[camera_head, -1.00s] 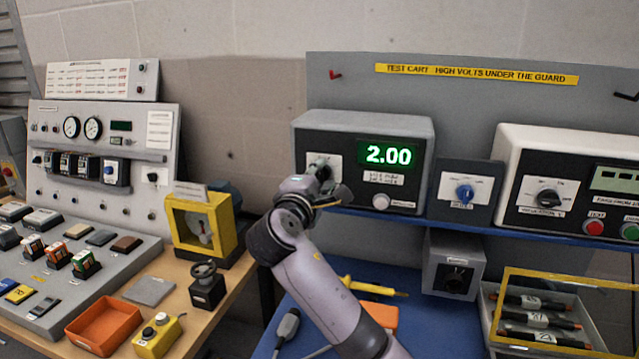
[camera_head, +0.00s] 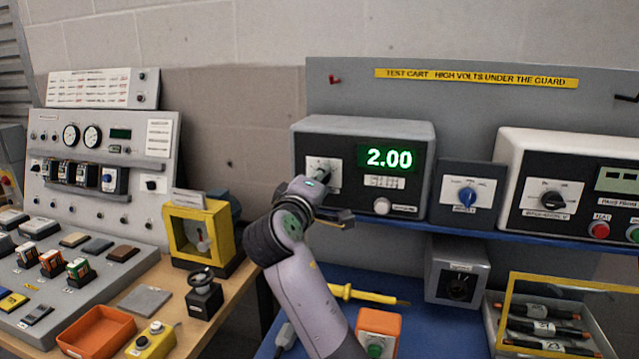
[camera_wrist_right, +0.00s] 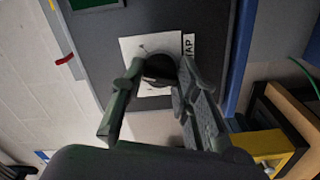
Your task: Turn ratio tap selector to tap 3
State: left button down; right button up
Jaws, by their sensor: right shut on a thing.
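The ratio meter (camera_head: 365,135) is a dark-faced grey box on the blue shelf, with a green display reading 2.00. Its tap selector is a black knob on a white plate (camera_head: 311,172) at the left of the face. My right gripper (camera_head: 322,174) is at that knob and covers part of it. In the right wrist view, the black knob (camera_wrist_right: 160,67) sits between the two fingertips of the right gripper (camera_wrist_right: 155,80), which are shut on it. The tap marks are too small to read. My left gripper is not in view.
A blue knob box (camera_head: 466,193) and a white tester (camera_head: 570,180) stand to the right on the shelf (camera_head: 450,228). Below lie a yellow probe (camera_head: 365,294) and an orange box with a green button (camera_head: 378,328). A yellow-framed unit (camera_head: 200,232) stands left.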

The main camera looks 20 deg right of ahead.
jog(key=shift+f, duration=0.2)
jog(key=o, duration=1.2)
jog(key=shift+r, duration=0.1)
jog(key=shift+c, duration=0.2)
jog(key=v, duration=1.2)
jog(key=shift+a, duration=0.1)
